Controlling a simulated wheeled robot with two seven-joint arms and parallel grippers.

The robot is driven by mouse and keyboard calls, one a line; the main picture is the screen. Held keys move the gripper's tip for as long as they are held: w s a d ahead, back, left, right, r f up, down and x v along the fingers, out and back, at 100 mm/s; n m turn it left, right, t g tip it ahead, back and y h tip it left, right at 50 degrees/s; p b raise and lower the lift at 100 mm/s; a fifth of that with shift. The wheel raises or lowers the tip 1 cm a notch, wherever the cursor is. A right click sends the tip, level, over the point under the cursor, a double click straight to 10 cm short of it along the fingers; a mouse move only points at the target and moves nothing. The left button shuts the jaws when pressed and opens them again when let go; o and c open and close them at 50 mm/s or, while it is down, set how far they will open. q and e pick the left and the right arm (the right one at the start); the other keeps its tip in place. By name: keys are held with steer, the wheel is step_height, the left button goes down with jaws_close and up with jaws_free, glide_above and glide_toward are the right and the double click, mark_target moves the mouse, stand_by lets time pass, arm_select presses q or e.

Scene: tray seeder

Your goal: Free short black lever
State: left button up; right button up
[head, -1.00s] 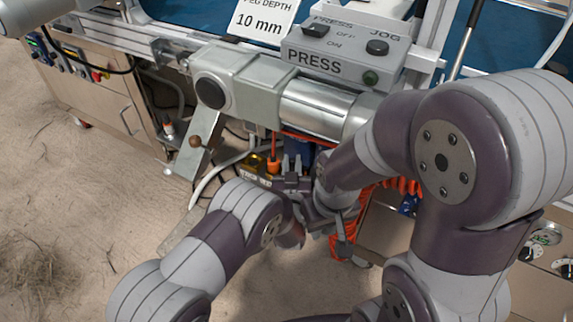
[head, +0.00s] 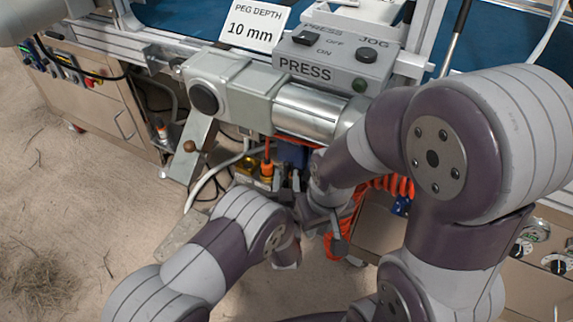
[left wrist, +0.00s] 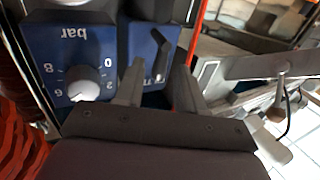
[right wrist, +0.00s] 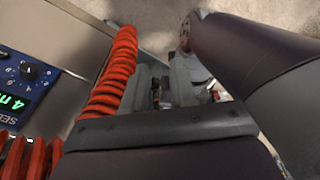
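In the head view my left gripper (head: 290,181) is just below the blue box (head: 291,152) under the press; the lever cannot be made out there. My right gripper (right wrist: 164,78) shows open in the right wrist view, with nothing clearly held.
A grey knob (left wrist: 84,88) with a bar scale is left of the lever. An orange coiled hose (right wrist: 115,72) runs close beside my right gripper. The press cylinder (head: 312,110) hangs above the work area, and a brass-coloured fitting (head: 248,168) is left of the blue box.

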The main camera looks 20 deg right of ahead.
arm_select(q)
steer(key=p+v, duration=0.2)
steer(key=v, duration=0.6)
steer(key=shift+s, duration=0.35)
steer(key=shift+a, duration=0.1)
